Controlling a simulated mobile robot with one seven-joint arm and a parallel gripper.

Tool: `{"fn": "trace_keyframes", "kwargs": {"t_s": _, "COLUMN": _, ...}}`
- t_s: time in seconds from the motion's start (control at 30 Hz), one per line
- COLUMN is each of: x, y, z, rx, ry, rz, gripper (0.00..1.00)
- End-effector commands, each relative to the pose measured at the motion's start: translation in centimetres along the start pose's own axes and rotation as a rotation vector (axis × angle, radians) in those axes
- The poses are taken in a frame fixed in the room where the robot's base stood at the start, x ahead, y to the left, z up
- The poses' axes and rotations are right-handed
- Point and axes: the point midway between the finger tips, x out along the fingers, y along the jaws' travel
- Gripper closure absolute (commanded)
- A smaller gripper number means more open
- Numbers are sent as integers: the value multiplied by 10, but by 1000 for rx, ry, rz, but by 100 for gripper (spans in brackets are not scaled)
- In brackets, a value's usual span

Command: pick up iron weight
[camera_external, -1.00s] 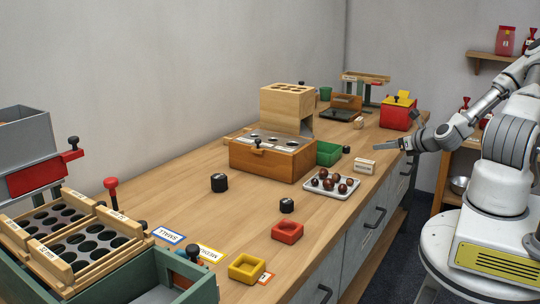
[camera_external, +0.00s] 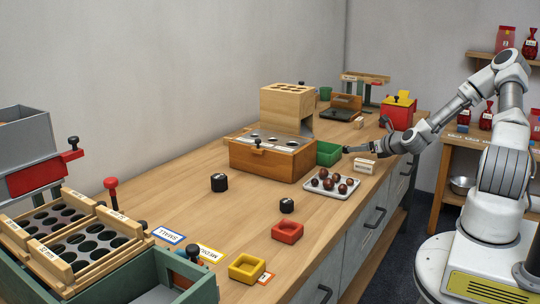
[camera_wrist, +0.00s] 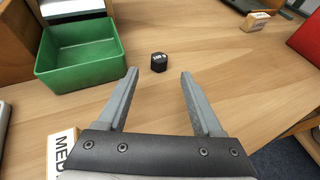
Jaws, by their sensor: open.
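A small black iron weight (camera_wrist: 158,62) with a white label stands on the wooden bench in the wrist view. It is just beyond the open fingertips of my gripper (camera_wrist: 159,75), roughly centred between them and not touched. In the external view this weight (camera_external: 346,149) shows at the tip of my gripper (camera_external: 356,149), beside the green bin. Two other black weights stand further forward on the bench, a larger one (camera_external: 219,182) and a smaller one (camera_external: 287,205). My gripper is empty.
The green bin (camera_wrist: 80,80) is close on the left of the fingers. A wooden label block (camera_wrist: 62,155) lies near the left finger's base; another block (camera_wrist: 255,21) stands farther right. A tray (camera_external: 345,190) of chestnuts sits in front. The bench right of the weight is clear.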

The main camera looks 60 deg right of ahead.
Motion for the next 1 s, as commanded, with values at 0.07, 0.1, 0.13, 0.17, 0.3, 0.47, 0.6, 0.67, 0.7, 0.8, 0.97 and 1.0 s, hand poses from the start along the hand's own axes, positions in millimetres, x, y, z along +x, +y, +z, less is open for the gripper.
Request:
{"fn": "trace_keyframes", "kwargs": {"t_s": 0.07, "x": 4, "y": 0, "z": -1, "rx": 0, "ry": 0, "rz": 0, "gripper": 32}}
{"fn": "trace_keyframes", "kwargs": {"t_s": 0.1, "x": 8, "y": 0, "z": -1, "rx": -1, "ry": -1, "rz": -1, "gripper": 32}}
{"fn": "trace_keyframes", "kwargs": {"t_s": 0.13, "x": 12, "y": 0, "z": -1, "rx": -1, "ry": -1, "rz": 0, "gripper": 32}}
{"fn": "trace_keyframes", "kwargs": {"t_s": 0.17, "x": 16, "y": 1, "z": -1, "rx": -1, "ry": -1, "rz": 1, "gripper": 32}}
{"fn": "trace_keyframes", "kwargs": {"t_s": 0.3, "x": 38, "y": 2, "z": 1, "rx": -2, "ry": -2, "rz": 1, "gripper": 32}}
{"fn": "trace_keyframes", "kwargs": {"t_s": 0.47, "x": 52, "y": 2, "z": 2, "rx": 0, "ry": 0, "rz": 1, "gripper": 32}}
{"fn": "trace_keyframes", "kwargs": {"t_s": 0.6, "x": 54, "y": 1, "z": 3, "rx": 1, "ry": 1, "rz": 1, "gripper": 32}}
{"fn": "trace_keyframes", "kwargs": {"t_s": 0.67, "x": 53, "y": 1, "z": 3, "rx": 1, "ry": 1, "rz": 1, "gripper": 32}}
{"fn": "trace_keyframes", "kwargs": {"t_s": 0.7, "x": 53, "y": 1, "z": 3, "rx": 1, "ry": 1, "rz": 1, "gripper": 32}}
{"fn": "trace_keyframes", "kwargs": {"t_s": 0.8, "x": 53, "y": 1, "z": 3, "rx": 0, "ry": 1, "rz": 1, "gripper": 47}}
{"fn": "trace_keyframes", "kwargs": {"t_s": 0.97, "x": 53, "y": 1, "z": 3, "rx": 0, "ry": 1, "rz": 1, "gripper": 76}}
{"fn": "trace_keyframes", "kwargs": {"t_s": 1.0, "x": 53, "y": 1, "z": 3, "rx": 0, "ry": 1, "rz": 1, "gripper": 83}}
